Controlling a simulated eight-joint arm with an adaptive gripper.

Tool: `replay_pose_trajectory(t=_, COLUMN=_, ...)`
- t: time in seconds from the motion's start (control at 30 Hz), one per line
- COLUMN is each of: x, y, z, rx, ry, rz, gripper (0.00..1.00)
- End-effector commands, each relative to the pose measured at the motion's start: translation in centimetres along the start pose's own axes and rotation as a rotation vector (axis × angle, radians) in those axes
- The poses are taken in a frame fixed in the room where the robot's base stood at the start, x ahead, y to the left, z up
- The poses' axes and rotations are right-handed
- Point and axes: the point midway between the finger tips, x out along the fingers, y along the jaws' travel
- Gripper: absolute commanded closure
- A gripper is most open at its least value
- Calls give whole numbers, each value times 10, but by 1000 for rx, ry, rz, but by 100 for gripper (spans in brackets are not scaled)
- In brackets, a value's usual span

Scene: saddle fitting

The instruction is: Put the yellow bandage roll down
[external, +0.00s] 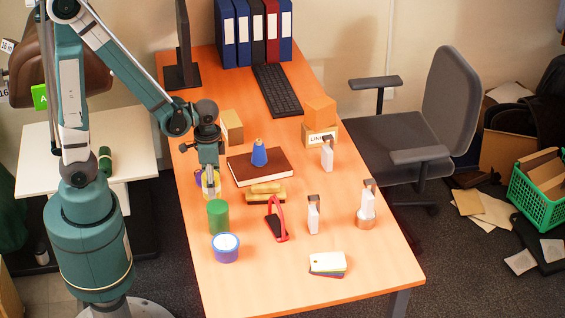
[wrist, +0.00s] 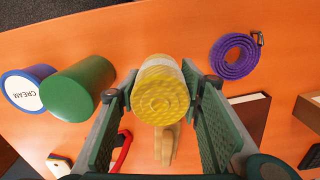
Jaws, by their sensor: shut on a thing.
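The yellow bandage roll (wrist: 161,92) is between the two finger pads of my gripper (wrist: 160,110) in the wrist view, with its round end facing the camera. In the external view the roll (external: 207,190) is partly hidden by my gripper (external: 210,178), which points down at the left side of the orange table (external: 330,265). My gripper is shut on the roll. I cannot tell whether the roll's underside touches the table.
A green cylinder (external: 218,216) and a cream tub (external: 225,249) stand close in front. A purple coiled strap (wrist: 235,55) lies beside the roll.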

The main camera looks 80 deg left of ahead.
Motion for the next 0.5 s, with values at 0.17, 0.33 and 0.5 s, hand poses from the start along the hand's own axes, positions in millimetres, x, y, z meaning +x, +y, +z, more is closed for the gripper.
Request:
replay_pose_trajectory(t=0.17, x=11, y=0, z=0, rx=0, ry=0, rz=0, gripper=76)
replay_pose_trajectory(t=0.33, x=28, y=0, z=0, rx=0, ry=0, rz=0, gripper=76)
replay_pose_trajectory(t=0.5, x=39, y=0, z=-1, rx=0, ry=0, rz=0, gripper=76)
